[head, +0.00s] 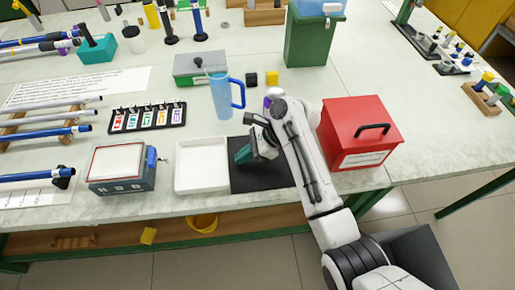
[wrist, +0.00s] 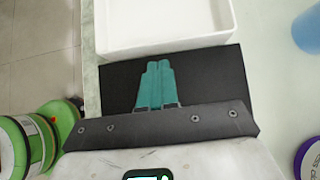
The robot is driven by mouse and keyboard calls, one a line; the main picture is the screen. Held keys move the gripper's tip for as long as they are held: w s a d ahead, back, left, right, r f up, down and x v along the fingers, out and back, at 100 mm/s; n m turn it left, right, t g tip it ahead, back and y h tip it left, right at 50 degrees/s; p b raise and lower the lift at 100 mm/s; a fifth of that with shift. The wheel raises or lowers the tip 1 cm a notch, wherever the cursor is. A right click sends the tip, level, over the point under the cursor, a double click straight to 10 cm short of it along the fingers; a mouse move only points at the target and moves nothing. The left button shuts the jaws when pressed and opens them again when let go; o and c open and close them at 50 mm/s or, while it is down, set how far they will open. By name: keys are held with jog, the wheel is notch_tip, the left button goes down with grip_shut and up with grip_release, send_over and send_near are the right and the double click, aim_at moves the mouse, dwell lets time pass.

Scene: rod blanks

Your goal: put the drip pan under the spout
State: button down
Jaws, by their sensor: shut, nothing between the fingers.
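A shallow white tray (head: 203,167), which I take to be the drip pan, lies flat and empty near the front edge of the bench. It also shows at the top of the wrist view (wrist: 168,47). My gripper (head: 241,156) is to its right, over a black mat (head: 262,182). In the wrist view its teal fingers (wrist: 154,68) are shut together with nothing between them, and they point towards the tray's near wall, apart from it. I cannot clearly make out a spout in either view.
A grey device with a pale top (head: 122,165) stands left of the tray. A red box (head: 360,135) stands right of my arm. A blue mug (head: 222,98), a rack of coloured tags (head: 148,117) and a green container (head: 308,42) stand farther back. Some bench behind the tray is bare.

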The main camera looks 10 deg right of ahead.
aim_at(225, 166)
jog(key=shift+a, duration=0.9)
jog(key=shift+a+r+p, duration=0.15)
jog(key=shift+a+p, duration=0.15)
jog(key=shift+p, duration=0.05)
jog(key=a+p, duration=0.2)
jog(key=a, duration=0.1)
jog(key=shift+a, duration=0.25)
jog(key=shift+a+p, duration=0.35)
jog(key=shift+a, duration=0.15)
jog(key=shift+f, duration=0.2)
jog(key=d+p, duration=0.2)
jog(key=d, duration=0.1)
jog(key=d+p, duration=0.1)
jog(key=shift+d+r, duration=0.2)
jog(key=shift+r, duration=0.15)
jog(key=v, duration=0.9)
jog(key=shift+d+b, duration=0.2)
jog(key=shift+b, duration=0.25)
